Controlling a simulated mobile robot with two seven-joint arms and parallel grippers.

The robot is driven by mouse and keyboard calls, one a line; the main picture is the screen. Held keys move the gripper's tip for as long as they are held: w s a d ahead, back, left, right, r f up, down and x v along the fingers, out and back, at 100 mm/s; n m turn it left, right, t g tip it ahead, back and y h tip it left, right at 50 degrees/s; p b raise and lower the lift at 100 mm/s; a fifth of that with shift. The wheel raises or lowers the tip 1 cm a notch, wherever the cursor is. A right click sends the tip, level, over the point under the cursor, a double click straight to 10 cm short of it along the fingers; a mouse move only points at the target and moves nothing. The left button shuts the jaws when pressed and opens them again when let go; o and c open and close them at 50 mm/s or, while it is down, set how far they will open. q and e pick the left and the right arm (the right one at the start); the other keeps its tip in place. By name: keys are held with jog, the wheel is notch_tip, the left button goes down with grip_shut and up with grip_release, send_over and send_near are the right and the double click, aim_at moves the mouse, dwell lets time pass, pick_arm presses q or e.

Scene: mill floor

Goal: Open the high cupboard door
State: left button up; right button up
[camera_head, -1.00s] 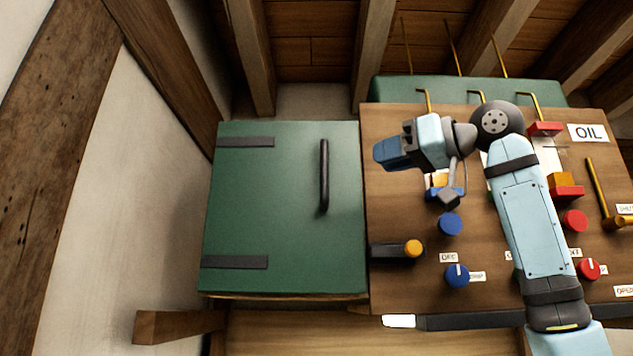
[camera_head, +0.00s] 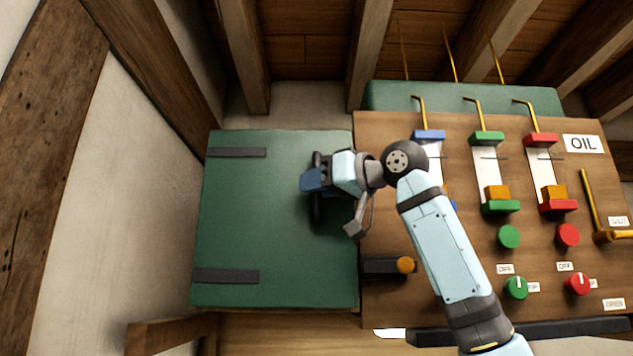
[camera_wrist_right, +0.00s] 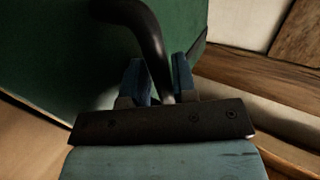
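The green cupboard door (camera_head: 240,215) is at the left in the head view and looks shut, its dark hinge straps on its left side. Its black upright handle (camera_head: 317,160) is near the right edge, its middle hidden by my right gripper (camera_head: 311,180). In the right wrist view, the handle (camera_wrist_right: 148,35) runs down between the two blue fingers of my right gripper (camera_wrist_right: 160,80). The fingers are on both sides of the bar; whether they press on it I cannot tell. My left gripper is not in view.
A black lever with an orange knob (camera_head: 405,265) sits close to the door's lower right. A white wall (camera_head: 120,200) is at the left; wooden beams are above.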

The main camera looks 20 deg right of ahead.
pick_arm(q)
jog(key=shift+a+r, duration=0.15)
pick_arm(e)
jog(key=shift+s+r, duration=0.1)
jog(key=shift+s, duration=0.1)
grip_shut()
